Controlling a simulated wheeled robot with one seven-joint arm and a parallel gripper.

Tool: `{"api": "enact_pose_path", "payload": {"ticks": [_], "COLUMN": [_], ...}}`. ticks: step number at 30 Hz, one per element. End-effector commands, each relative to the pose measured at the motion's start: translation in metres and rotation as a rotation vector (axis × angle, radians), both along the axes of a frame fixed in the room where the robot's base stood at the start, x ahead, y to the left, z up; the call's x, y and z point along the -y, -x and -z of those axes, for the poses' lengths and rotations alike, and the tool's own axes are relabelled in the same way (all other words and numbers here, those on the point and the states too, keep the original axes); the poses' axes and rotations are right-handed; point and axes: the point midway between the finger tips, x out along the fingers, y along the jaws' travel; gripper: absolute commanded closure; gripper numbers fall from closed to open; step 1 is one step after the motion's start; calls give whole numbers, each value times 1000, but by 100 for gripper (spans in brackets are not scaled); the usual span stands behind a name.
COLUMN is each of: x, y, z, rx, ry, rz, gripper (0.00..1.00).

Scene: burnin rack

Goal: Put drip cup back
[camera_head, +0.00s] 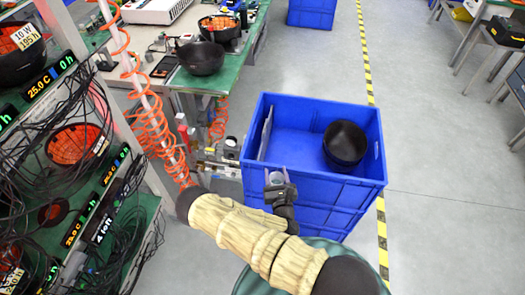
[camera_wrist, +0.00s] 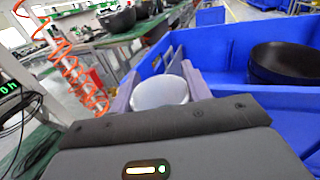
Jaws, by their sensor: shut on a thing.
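The drip cup is a small pale cup (camera_wrist: 160,92), held between the two fingers of my gripper (camera_wrist: 160,86) in the wrist view. In the head view my gripper (camera_head: 277,182) is in front of the near wall of the blue crate, and the cup (camera_head: 276,177) shows as a small pale shape at its tip. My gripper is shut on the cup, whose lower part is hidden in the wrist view. A small metal fitting (camera_head: 215,162) stands left of the gripper, beside the rack post; I cannot tell whether it is the cup's holder.
The blue crate (camera_head: 290,102) holds black bowls (camera_head: 345,143) at its right. Orange coiled hoses (camera_head: 150,125) hang by the rack post. The cabled rack (camera_head: 70,180) fills the left. A green bench (camera_head: 190,82) stands behind. Floor (camera_head: 450,180) at right is clear.

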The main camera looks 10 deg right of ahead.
Motion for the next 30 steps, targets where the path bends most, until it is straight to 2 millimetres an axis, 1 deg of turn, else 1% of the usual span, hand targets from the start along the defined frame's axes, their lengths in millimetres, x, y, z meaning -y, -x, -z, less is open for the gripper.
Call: {"api": "enact_pose_path", "payload": {"ticks": [1,9,12,16,30], "x": [5,25,31,34,30], "y": [1,6,7,9,8], "z": [-24,-85,-100,-108,-106], "rx": [-1,0,0,0,0], "ry": [3,3,1,1,1], "rz": [2,2,3,3,-7], "gripper": [78,78,78,78,78]}}
